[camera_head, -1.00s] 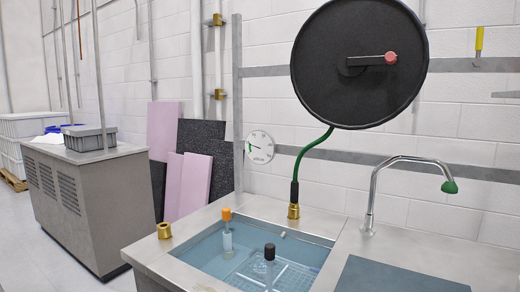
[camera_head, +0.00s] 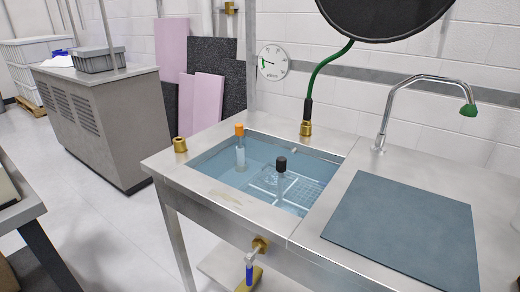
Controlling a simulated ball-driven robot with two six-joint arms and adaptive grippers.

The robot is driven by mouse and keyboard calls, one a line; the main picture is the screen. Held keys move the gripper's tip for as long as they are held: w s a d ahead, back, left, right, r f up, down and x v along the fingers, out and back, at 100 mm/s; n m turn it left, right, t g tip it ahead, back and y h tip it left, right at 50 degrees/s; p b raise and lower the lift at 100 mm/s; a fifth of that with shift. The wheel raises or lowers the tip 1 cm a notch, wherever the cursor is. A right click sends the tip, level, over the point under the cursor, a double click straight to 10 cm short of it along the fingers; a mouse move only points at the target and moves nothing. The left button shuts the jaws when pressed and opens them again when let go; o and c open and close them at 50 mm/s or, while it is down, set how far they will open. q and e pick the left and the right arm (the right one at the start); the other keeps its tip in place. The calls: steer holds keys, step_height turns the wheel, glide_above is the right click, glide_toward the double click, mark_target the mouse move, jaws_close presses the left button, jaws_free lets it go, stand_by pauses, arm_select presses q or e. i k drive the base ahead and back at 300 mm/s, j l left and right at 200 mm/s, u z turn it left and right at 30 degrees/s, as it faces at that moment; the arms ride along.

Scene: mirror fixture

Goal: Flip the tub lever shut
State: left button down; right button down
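The steel sink tub (camera_head: 225,198) is set in a metal bench and holds bluish water. Below its front edge a brass fitting (camera_head: 261,245) sticks out, with a silver valve piece and a blue lever handle (camera_head: 249,274) hanging down from it. An orange-capped clear tube (camera_head: 240,152) and a black-capped post (camera_head: 281,165) stand in the tub, over a clear grid. Neither of my grippers is in view.
A blue-grey mat (camera_head: 405,230) lies on the bench right of the tub, near a faucet (camera_head: 387,115) with a green tip. A brass ring (camera_head: 180,145) sits on the left rim. A grey cabinet (camera_head: 105,120) stands left; open floor lies between. A table edge (camera_head: 28,210) shows far left.

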mark_target(249, 272)
steer(key=k+l+u, duration=0.1)
steer(key=k+l, duration=0.2)
steer(key=l, duration=0.25)
steer(key=k+l, duration=0.35)
steer(key=l, duration=0.2)
steer(key=k+l+u, duration=0.15)
steer(key=k+l, duration=0.2)
steer(key=l, duration=0.15)
